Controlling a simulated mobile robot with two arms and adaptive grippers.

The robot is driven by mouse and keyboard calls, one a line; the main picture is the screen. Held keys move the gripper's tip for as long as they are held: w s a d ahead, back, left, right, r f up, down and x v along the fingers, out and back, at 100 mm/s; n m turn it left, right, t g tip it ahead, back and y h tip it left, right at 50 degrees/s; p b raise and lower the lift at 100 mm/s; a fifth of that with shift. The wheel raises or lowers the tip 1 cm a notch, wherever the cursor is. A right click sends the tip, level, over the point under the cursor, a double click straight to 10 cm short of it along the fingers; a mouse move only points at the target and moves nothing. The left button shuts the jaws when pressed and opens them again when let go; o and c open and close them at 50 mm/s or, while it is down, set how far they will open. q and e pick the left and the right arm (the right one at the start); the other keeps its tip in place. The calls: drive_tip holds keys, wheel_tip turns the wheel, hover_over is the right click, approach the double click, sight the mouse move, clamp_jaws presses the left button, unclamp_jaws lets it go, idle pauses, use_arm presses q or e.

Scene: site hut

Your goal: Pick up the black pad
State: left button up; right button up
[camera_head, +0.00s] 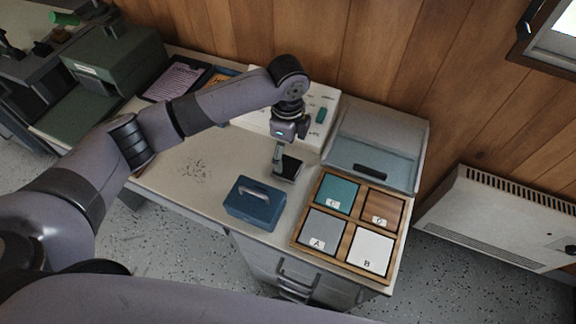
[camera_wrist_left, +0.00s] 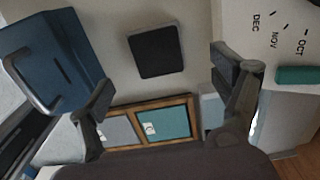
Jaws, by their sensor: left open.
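The black pad (camera_head: 290,168) is a flat, dark square on the pale worktop, between the blue box and the wooden tray. In the head view my left gripper partly covers it. In the left wrist view the black pad (camera_wrist_left: 157,52) shows whole, lying flat. My left gripper (camera_head: 287,148) points down above the pad, its arm coming in from the left. In the left wrist view its two fingers (camera_wrist_left: 163,85) are wide apart with nothing between them, and the pad lies beyond them. My right gripper is not in view.
A blue box (camera_head: 254,204) with a handle stands close in front. A wooden tray (camera_head: 294,241) with lettered coloured squares lies to the right.

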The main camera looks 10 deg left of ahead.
sight(288, 166)
use_arm(q)
drive_tip(key=shift+f, duration=0.6)
drive_tip(key=shift+s+f, duration=0.15)
drive_tip(key=shift+f, duration=0.2)
wheel_tip(288, 166, down, 4)
drive_tip(key=shift+s+r+p, duration=0.1)
drive_tip(key=shift+r+p, duration=0.05)
drive_tip(key=shift+p, duration=0.25)
drive_tip(key=shift+f, duration=0.35)
drive_tip(key=c, duration=1.3)
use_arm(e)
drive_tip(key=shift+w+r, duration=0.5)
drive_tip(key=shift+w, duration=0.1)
use_arm(q)
drive_tip(key=shift+r, duration=0.1)
wheel_tip(288, 166, up, 20)
drive_tip(key=shift+f+b, duration=0.1)
drive_tip(key=shift+b, duration=0.25)
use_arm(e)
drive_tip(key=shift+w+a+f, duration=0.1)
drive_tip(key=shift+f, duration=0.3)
